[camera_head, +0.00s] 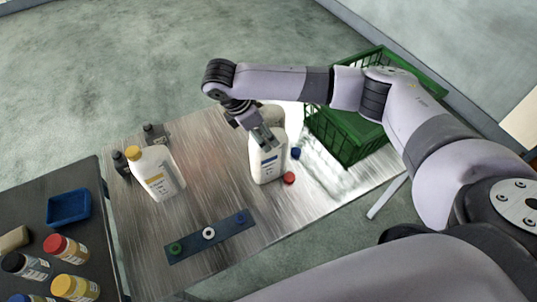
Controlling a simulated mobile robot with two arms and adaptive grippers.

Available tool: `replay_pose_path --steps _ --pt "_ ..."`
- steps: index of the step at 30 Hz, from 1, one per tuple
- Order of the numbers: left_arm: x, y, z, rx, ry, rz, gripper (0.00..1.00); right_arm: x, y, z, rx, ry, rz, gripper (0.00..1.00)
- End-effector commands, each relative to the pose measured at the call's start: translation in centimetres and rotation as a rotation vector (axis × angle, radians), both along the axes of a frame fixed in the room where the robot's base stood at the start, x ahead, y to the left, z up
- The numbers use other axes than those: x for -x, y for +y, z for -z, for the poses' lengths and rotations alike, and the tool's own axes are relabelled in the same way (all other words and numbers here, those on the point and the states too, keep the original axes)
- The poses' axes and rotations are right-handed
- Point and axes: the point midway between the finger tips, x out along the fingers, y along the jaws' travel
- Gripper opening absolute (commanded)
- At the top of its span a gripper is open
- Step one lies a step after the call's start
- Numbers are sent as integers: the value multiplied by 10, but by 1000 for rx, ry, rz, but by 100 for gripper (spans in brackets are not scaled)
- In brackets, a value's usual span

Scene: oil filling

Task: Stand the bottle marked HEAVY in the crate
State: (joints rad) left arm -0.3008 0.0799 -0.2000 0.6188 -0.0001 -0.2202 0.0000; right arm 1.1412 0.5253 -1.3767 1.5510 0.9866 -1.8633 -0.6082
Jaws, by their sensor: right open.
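A white bottle (267,167) with a blue-marked label stands on the metal table in the middle; no cap shows on it. My right gripper (265,141) is open at the upper part of this bottle, in front of its top; I cannot tell whether it touches. A second white bottle (158,178) with a yellow cap stands to the left. The label words are too small to read, so I cannot tell which bottle is marked HEAVY. The green crate (343,148) is at the table's right end, partly hidden behind my right arm. My left gripper is not in view.
A red cap (289,178) and a blue cap (296,153) lie beside the middle bottle. A dark strip (190,247) with round pieces lies at the front. Small dark bottles (120,163) stand at the left. A dark table (85,185) holds a blue tray (69,222) and several jars.

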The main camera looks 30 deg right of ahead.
Motion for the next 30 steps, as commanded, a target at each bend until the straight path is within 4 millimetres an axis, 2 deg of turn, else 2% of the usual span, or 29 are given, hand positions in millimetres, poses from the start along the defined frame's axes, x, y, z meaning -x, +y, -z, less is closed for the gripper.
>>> replay_pose_path --steps 5,9,18,30 --pt "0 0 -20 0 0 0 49 4 -10 20 3 4 3 62" --pt "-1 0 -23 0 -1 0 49 4 -16 39 3 2 2 62" --pt "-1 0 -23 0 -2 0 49 4 -18 46 1 0 0 62" --pt "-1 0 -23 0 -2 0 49 4 -18 45 1 0 0 36"
